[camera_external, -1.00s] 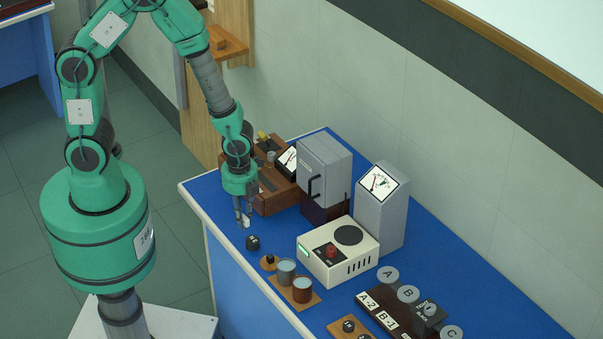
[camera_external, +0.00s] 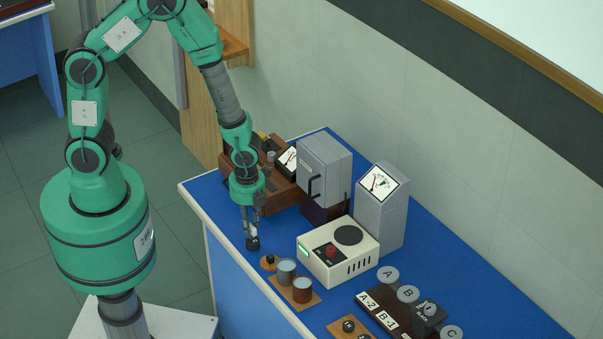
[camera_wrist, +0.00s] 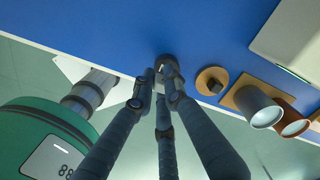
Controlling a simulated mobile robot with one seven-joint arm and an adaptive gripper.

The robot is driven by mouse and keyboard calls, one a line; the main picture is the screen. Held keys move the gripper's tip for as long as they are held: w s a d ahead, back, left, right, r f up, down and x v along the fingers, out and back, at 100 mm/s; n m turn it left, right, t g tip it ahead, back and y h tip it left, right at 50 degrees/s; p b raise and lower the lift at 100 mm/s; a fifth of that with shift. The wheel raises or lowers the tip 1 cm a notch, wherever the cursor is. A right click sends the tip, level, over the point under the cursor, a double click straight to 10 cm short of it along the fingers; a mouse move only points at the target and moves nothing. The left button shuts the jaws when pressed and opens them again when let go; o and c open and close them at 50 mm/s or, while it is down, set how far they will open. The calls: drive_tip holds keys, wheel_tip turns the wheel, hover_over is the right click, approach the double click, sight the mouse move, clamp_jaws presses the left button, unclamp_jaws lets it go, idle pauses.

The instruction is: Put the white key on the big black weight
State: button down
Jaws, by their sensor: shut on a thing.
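My gripper (camera_external: 252,234) points down over the blue bench and is shut on the white key (camera_external: 252,227); only a small pale bit of the key shows between the fingers. The big black weight (camera_external: 253,244) stands on the bench directly below the fingertips, with little or no visible gap. In the wrist view, my gripper (camera_wrist: 163,88) has its fingers close together at the black weight (camera_wrist: 167,66). The key is hidden by the fingers there. I cannot tell whether the key touches the weight.
A wooden disc with a small dark piece (camera_external: 269,262) and a wooden board with two cups (camera_external: 295,291) stand nearby. A cream device with a red knob (camera_external: 338,252) is to the right. The bench's pale edge (camera_external: 225,249) is close on the left.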

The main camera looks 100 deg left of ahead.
drive_tip(key=shift+f, duration=0.2)
drive_tip(key=c, duration=1.8)
unclamp_jaws()
drive_tip(key=shift+o, duration=0.2)
drive_tip(key=shift+r, duration=0.1)
wheel_tip(320, 180, up, 12)
drive_tip(key=p, duration=0.1)
drive_tip(key=shift+w+d+r, duration=0.1)
drive_tip(key=shift+d, duration=0.05)
